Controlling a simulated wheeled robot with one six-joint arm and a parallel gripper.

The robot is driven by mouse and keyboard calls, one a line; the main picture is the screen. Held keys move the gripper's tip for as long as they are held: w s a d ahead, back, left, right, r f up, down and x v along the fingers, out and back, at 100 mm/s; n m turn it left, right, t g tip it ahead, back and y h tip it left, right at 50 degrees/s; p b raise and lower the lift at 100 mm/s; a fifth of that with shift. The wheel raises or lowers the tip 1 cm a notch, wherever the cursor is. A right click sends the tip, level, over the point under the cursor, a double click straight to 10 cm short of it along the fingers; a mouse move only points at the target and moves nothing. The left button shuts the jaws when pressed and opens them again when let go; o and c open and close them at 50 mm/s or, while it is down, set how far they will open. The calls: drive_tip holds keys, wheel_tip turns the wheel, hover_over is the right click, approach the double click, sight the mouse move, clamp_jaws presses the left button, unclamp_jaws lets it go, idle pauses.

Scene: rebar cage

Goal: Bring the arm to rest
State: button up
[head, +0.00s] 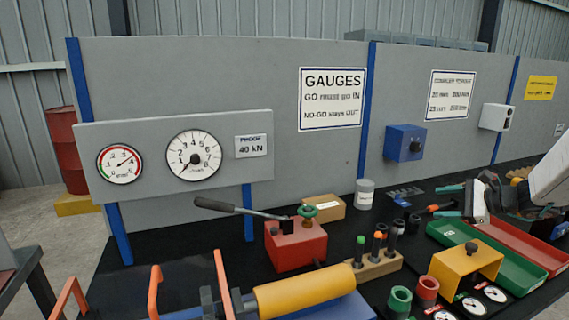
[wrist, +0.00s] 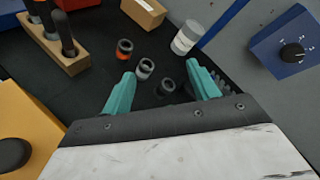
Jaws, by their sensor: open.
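My gripper (wrist: 161,70) shows in the wrist view with its two teal fingers spread wide and nothing between their tips. In the head view my gripper (head: 437,201) is at the right, above the back part of the black bench. Below the fingers in the wrist view are small ring-shaped sleeves: one with an orange rim (wrist: 124,50), a grey one (wrist: 145,69) and a black one (wrist: 166,88). The fingers appear apart from them, though the exact height above the bench is hard to tell.
Near my gripper are a grey canister (head: 365,194), a blue dial box (head: 404,143) on the grey back panel and a wooden block with upright gauges (head: 375,265). A green tray (head: 450,235), a yellow bridge-shaped block (head: 465,262) and a red hand pump (head: 296,245) also stand on the bench.

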drive_tip(key=s+a+r+n+g+h, duration=0.1)
drive_tip(key=s+a+r+n+g, duration=0.1)
drive_tip(key=s+a+n+g, duration=0.9)
drive_tip(key=s+a+r+n+t+h, duration=0.1)
drive_tip(key=s+a+n+h, duration=0.1)
drive_tip(key=s, duration=0.8)
drive_tip(key=s+a+r+n+t+h, duration=0.1)
drive_tip(key=s+a+n+h, duration=0.1)
drive_tip(key=s, duration=0.8)
drive_tip(key=s+a+r+n+t+h, duration=0.1)
drive_tip(key=s+a+n+h, duration=0.2)
drive_tip(key=s, duration=0.7)
drive_tip(key=shift+s+r+n+h, duration=0.25)
drive_tip(key=shift+n+h, duration=0.25)
drive_tip(key=shift+h, duration=0.3)
